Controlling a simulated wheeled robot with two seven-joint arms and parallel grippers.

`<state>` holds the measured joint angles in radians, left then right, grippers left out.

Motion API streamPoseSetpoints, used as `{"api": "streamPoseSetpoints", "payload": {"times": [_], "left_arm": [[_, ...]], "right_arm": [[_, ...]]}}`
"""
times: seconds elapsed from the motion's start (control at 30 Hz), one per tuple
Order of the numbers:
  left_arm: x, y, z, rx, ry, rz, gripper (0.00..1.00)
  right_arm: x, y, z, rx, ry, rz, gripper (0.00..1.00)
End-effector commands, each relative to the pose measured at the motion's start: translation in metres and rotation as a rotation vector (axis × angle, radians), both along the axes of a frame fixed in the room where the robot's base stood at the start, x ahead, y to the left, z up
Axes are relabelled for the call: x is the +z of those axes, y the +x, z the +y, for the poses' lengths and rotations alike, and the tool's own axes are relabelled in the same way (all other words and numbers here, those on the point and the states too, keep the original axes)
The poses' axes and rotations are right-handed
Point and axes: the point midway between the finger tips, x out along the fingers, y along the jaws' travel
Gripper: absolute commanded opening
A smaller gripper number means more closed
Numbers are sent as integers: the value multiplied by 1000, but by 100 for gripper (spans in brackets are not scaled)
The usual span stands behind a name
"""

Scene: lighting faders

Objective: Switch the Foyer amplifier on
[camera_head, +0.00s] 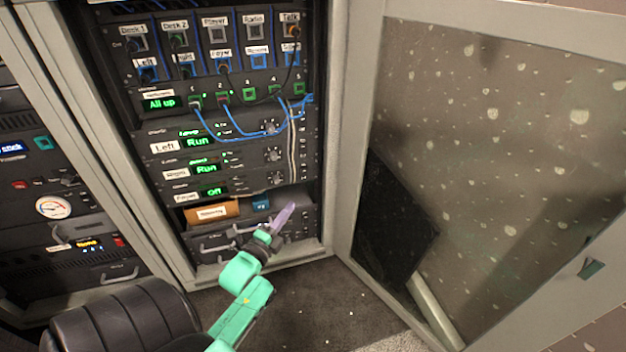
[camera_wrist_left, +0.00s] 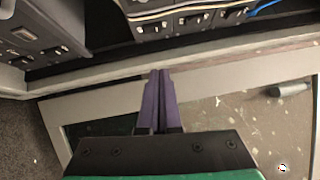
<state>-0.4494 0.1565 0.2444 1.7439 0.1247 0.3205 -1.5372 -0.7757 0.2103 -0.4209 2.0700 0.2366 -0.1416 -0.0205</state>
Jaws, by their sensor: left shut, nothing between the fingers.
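The Foyer amplifier (camera_head: 236,187) is the lowest of three amplifier units in the open rack. Its white label (camera_head: 187,198) is small, and its green display (camera_head: 212,191) reads "Off". The Left and Right amplifiers above it read "Run". I cannot make out the Foyer unit's switch clearly. My left gripper (camera_head: 290,207) is shut and empty, its purple fingers pointing up in front of the drawer area, below and right of the Foyer display. In the left wrist view the closed fingers (camera_wrist_left: 160,75) point toward the rack front, apart from it. My right gripper is not in view.
An open drawer with a brown card (camera_head: 211,213) sits below the amplifiers. Blue patch cables (camera_head: 235,136) hang across the upper units. A black chair (camera_head: 125,322) is at lower left.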

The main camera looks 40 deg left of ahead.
Motion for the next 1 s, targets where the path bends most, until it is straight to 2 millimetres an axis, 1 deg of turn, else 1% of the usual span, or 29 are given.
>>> {"api": "streamPoseSetpoints", "payload": {"times": [0.07,0.17,0.27,0.6,0.63,0.7,0.73,0.77,0.8,0.83,1.0], "left_arm": [[0,1,0,-1,-1,0,0],[0,9,1,-1,-1,-2,0],[0,24,3,-3,-2,-4,0],[5,98,17,-3,-1,-4,0],[6,103,18,-2,-1,-3,0],[7,104,24,-2,0,1,0],[8,105,26,-2,-1,1,0],[8,107,28,-2,-2,0,0],[9,109,31,-2,0,0,0],[9,110,33,-2,-1,1,0],[11,113,38,-2,-2,1,0]], "right_arm": [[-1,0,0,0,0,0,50],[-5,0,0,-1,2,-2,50],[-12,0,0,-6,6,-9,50],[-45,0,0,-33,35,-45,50],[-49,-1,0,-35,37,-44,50],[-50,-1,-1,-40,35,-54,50],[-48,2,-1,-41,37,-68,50],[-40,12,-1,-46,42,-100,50],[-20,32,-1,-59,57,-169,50],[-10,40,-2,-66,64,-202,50],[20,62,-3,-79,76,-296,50]]}}
